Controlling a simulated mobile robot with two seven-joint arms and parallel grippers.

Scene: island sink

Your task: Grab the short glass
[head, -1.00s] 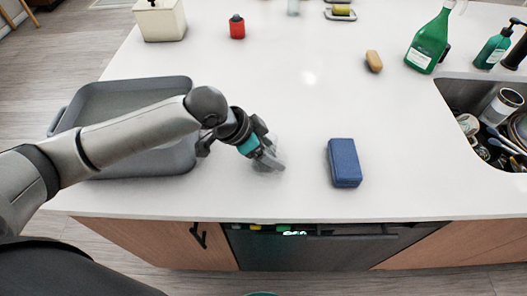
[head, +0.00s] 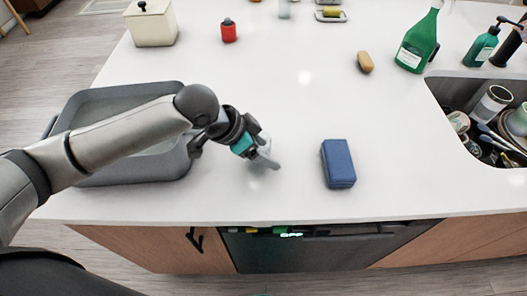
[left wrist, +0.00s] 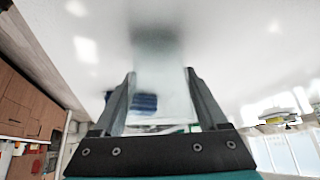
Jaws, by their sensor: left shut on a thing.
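The short glass is clear and faint; in the left wrist view the glass (left wrist: 162,80) stands between the two fingers of my left gripper (left wrist: 160,90). In the head view my left gripper (head: 266,160) is over the front part of the white counter, shut on the glass, which barely shows there against the white surface. I cannot tell whether the glass still touches the counter. My right gripper is not in view.
A blue sponge (head: 338,163) lies right of my left gripper. A grey tray (head: 80,105) is under my left arm. A tan bar (head: 365,62), green spray bottle (head: 416,45) and filled sink (head: 480,88) are farther right. The counter's middle is clear.

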